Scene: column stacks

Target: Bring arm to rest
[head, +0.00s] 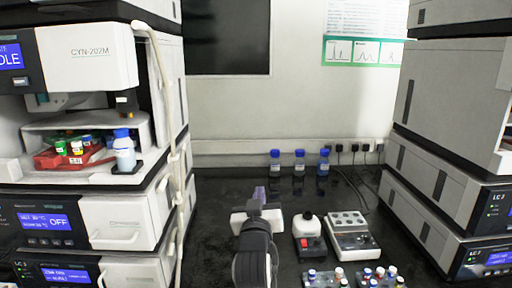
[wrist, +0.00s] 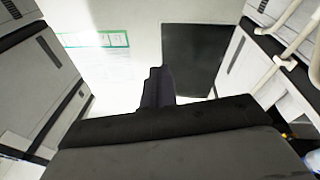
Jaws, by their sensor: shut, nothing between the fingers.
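My gripper (head: 260,194) is in the lower middle of the head view, above the black bench, with my dark arm behind it. In the wrist view my gripper's dark fingers (wrist: 157,88) are together, pointing toward the back wall. Nothing shows between them. It touches no object that I can see.
Instrument stacks stand at left (head: 90,130) and right (head: 450,130). Three blue-capped bottles (head: 300,163) stand at the back of the bench (head: 215,205). A white device with a red switch (head: 308,240), a grey block (head: 352,237) and vial racks (head: 325,279) lie right of my gripper.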

